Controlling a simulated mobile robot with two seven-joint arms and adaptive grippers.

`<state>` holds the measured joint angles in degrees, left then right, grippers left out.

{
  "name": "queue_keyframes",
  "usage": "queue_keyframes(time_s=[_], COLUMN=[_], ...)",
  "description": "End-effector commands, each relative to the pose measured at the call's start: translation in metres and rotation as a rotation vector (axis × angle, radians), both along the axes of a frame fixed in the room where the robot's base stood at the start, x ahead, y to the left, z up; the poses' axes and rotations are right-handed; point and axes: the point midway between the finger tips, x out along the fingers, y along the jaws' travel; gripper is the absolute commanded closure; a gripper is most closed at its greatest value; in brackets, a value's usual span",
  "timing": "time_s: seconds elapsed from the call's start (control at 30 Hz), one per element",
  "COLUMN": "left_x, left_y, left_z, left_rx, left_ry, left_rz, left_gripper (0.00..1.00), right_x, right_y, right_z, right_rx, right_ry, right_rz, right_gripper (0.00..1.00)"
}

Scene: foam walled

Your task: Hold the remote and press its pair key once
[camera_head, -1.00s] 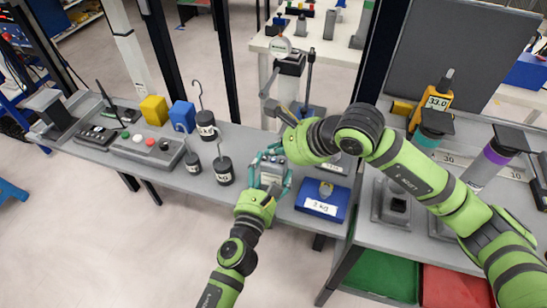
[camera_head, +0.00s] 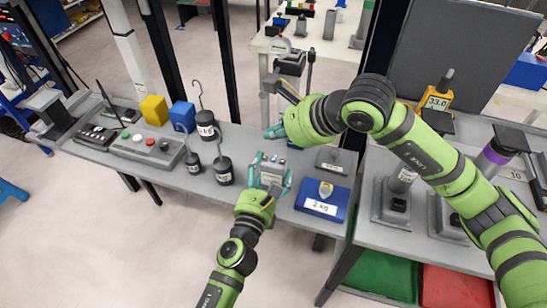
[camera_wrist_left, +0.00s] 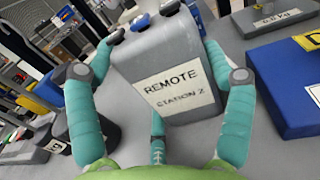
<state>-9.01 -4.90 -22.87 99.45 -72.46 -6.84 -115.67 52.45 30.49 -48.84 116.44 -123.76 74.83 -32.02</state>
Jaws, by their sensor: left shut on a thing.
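The remote (camera_head: 271,168) is a grey box with small keys on its top. In the left wrist view the remote (camera_wrist_left: 150,62) carries a white label reading "REMOTE STATION" and a last character that may be Z or 2; blue and dark keys show along its upper edge. My left gripper (camera_head: 271,177) has its teal fingers closed around the remote's sides, over the bench's front part. My right gripper (camera_head: 277,131) is above and behind the remote, apart from it. Only a teal finger part shows; its arm hides the rest. I cannot read which key is the pair key.
A grey button box (camera_head: 146,147) lies farther left. A stand with a hammer-like arm (camera_head: 290,68) rises behind.

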Motion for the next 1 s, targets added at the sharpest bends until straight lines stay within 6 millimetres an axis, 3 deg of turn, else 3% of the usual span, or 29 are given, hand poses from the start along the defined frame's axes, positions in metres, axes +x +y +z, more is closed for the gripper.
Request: queue_keyframes(time_s=[0.33,0.37,0.4,0.77,1.0], left_x=[0.0,0.0,0.0,0.0,0.002], left_y=[0.0,0.0,0.0,0.0,0.0], left_z=[0.0,0.0,0.0,0.0,0.019], left_rx=[0.0,0.0,0.0,0.001,0.003], left_ry=[-0.001,-0.001,-0.001,0.0,-0.015], left_rz=[0.0,0.0,0.0,0.0,-0.002], left_gripper=[0.56,0.15,0.0,0.0,0.0], right_x=[0.0,0.0,0.0,0.0,0.0], right_y=[0.0,0.0,0.0,0.0,0.0], right_z=[0.0,-0.001,-0.001,-0.001,-0.001], right_rx=[0.0,0.0,0.0,0.0,0.0], right_ry=[0.0,0.0,0.0,0.0,0.0], right_rz=[0.0,0.0,0.0,0.0,0.0], right_gripper=[1.0,1.0,1.0,1.0,1.0])
